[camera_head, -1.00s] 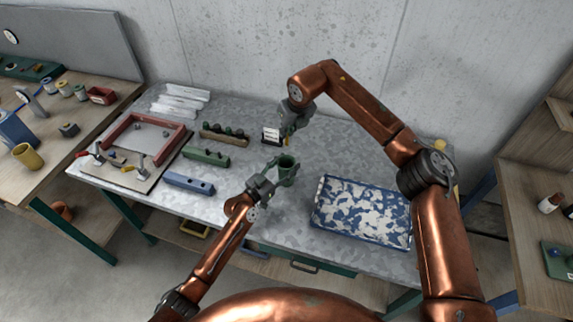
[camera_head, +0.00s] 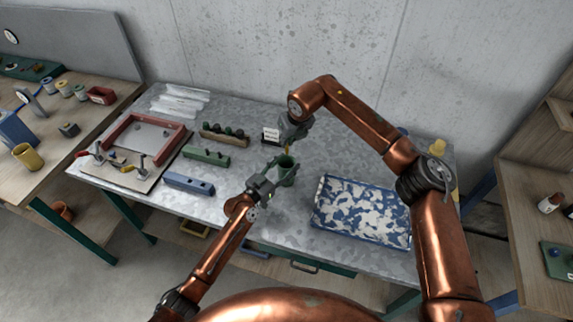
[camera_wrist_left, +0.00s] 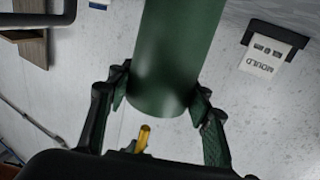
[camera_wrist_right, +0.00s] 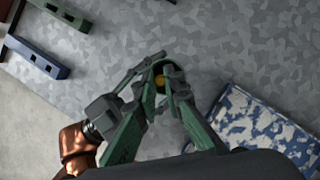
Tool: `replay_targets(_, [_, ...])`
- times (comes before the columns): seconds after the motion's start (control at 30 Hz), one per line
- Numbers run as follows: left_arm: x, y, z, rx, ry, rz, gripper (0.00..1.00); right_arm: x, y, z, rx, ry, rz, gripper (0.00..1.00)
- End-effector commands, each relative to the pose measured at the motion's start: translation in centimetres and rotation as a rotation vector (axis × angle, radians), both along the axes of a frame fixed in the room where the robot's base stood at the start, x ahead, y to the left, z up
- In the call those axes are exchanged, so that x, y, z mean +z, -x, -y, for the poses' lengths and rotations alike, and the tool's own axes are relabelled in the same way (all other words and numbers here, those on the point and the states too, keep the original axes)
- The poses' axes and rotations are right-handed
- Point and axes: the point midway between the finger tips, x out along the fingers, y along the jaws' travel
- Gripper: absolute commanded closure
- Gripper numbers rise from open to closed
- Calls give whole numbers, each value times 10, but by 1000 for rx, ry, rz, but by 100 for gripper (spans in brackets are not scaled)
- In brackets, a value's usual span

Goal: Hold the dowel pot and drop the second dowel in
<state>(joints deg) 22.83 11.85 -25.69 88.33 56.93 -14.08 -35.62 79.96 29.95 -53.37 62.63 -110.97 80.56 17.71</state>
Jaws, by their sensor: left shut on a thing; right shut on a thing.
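The green dowel pot (camera_head: 287,174) is upright in my left gripper (camera_head: 265,186), whose jaws are shut on it, just above or at the table. It fills the middle of the left wrist view (camera_wrist_left: 175,60) between the green fingers. My right gripper (camera_head: 291,134) is shut on a yellow dowel (camera_head: 288,150) and holds it above the pot's mouth. In the right wrist view the round dowel end (camera_wrist_right: 159,80) shows between the fingertips, in front of the pot. A yellow piece, seemingly the dowel, also shows in the left wrist view (camera_wrist_left: 144,136). The pot's inside is hidden.
A blue-and-white speckled tray (camera_head: 318,207) lies right of the pot. A card reading MOULD (camera_head: 271,134) stands behind. A green block (camera_head: 206,156), a blue block (camera_head: 189,183) and a red frame (camera_head: 180,142) lie left. The table is clear close around the pot.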

Motion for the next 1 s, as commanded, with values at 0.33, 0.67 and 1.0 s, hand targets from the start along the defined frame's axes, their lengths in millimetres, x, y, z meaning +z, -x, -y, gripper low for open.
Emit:
replay_targets(0.33, [0, 0, 0, 0, 0, 0, 80, -24, 0, 0, 0, 0, -1, 100])
replay_targets(0.67, [0, 0, 0, 0, 0, 0, 80, -45, 0, 0, 0, 0, -1, 100])
replay_targets(1.0, [0, 0, 0, 0, 0, 0, 80, -68, 0, 0, 0, 0, -1, 100])
